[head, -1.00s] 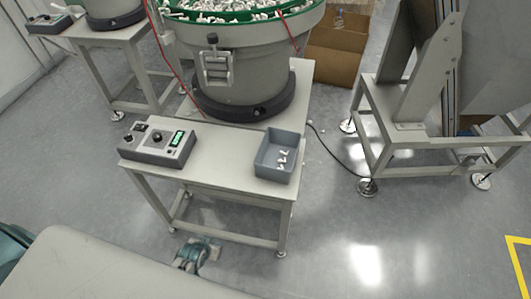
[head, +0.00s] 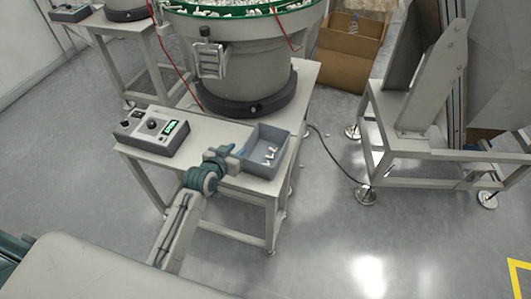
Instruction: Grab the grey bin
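The grey bin (head: 263,169) sits on the front right part of the pale table (head: 215,132), open side up, with a few small white parts (head: 270,153) inside. My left gripper (head: 238,153) is at the bin's left wall, with its arm reaching up from the bottom of the head view. The fingertips are small and partly hidden against the bin, so I cannot tell whether they are open or shut, or touch the wall. My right gripper is not in view.
A control box (head: 152,133) with a green display stands left of the bin. A large bowl feeder (head: 243,65) stands behind it on the same table. A cardboard box (head: 350,62) and a metal frame (head: 425,150) stand to the right. Floor is clear at front right.

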